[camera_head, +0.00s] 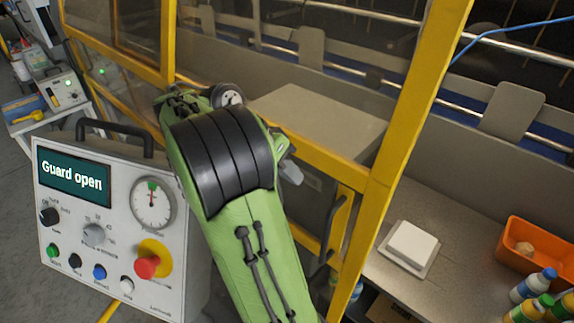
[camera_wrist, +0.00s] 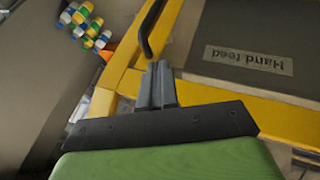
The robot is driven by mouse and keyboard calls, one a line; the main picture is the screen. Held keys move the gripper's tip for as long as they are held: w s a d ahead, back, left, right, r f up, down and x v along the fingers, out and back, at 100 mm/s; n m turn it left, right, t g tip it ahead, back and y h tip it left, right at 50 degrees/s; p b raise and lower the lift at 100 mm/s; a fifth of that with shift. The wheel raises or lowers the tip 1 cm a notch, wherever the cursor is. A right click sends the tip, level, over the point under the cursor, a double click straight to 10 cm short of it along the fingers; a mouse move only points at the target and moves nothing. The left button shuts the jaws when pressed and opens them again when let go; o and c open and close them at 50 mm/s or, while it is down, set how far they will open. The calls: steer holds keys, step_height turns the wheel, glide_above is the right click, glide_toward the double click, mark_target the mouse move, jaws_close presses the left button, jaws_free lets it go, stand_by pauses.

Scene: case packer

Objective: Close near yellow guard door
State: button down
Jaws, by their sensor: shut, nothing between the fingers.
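The yellow guard door (camera_head: 345,255) has a clear panel and a black bar handle (camera_head: 337,222) near its right edge. In the wrist view its yellow frame (camera_wrist: 125,82) runs behind my fingers, and the black handle (camera_wrist: 146,35) stands just beyond the fingertips. My gripper (camera_wrist: 158,66) is shut and empty, its fingertips close to the handle's lower end; I cannot tell whether they touch. In the head view my green arm reaches toward the door and hides part of it and most of the gripper. The control box display (camera_head: 74,175) reads "Guard open".
The control box (camera_head: 120,215) with dial and red stop knob stands left of my arm. Right of the yellow post (camera_head: 400,125), a bench holds a white block (camera_head: 412,245), an orange bin (camera_head: 535,262) and bottles (camera_head: 533,287). A "Hand feed" label (camera_wrist: 248,60) is on a grey panel.

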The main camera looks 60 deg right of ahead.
steer(key=s+a+b+x, duration=0.1)
steer(key=b+x, duration=0.4)
steer(key=x, duration=0.5)
steer(key=shift+b, duration=0.4)
steer(key=shift+s+d, duration=0.1)
